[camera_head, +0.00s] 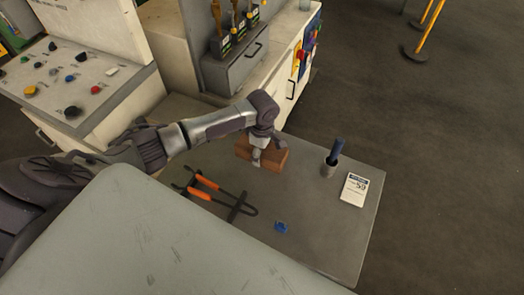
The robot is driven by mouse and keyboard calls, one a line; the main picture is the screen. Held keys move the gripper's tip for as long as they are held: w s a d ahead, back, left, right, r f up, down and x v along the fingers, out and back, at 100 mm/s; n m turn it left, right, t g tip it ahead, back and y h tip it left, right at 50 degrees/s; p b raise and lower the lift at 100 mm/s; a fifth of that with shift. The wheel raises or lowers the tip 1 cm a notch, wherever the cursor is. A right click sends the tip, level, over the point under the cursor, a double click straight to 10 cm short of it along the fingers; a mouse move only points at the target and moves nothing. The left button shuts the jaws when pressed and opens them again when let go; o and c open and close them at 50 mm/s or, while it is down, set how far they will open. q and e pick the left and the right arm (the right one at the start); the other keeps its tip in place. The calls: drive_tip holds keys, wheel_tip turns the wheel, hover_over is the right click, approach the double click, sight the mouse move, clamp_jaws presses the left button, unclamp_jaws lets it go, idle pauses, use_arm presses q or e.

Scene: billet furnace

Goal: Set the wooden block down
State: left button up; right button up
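The wooden block (275,160) is reddish brown and is at the back of the grey table (335,235), near its middle. My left gripper (257,156) comes down over the block from above. One finger shows against the block's near side, and the other is hidden behind it. The gripper looks shut on the block. The block is at or just over the tabletop; I cannot tell whether its underside touches. My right gripper is not in view.
Orange-handled tongs (207,182) lie left of the block. A small blue item (281,227) lies nearer. A dark cup with a blue marker (333,158) and a white card (354,189) are to the right. A control panel (75,75) and cabinet (290,60) stand behind.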

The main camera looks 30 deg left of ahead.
use_arm(q)
drive_tip(key=o, duration=0.4)
drive_tip(key=shift+o, duration=0.2)
wheel_tip(320, 180, up, 12)
drive_tip(key=shift+r+b, duration=0.15)
drive_tip(key=shift+b, duration=0.15)
idle(0.5)
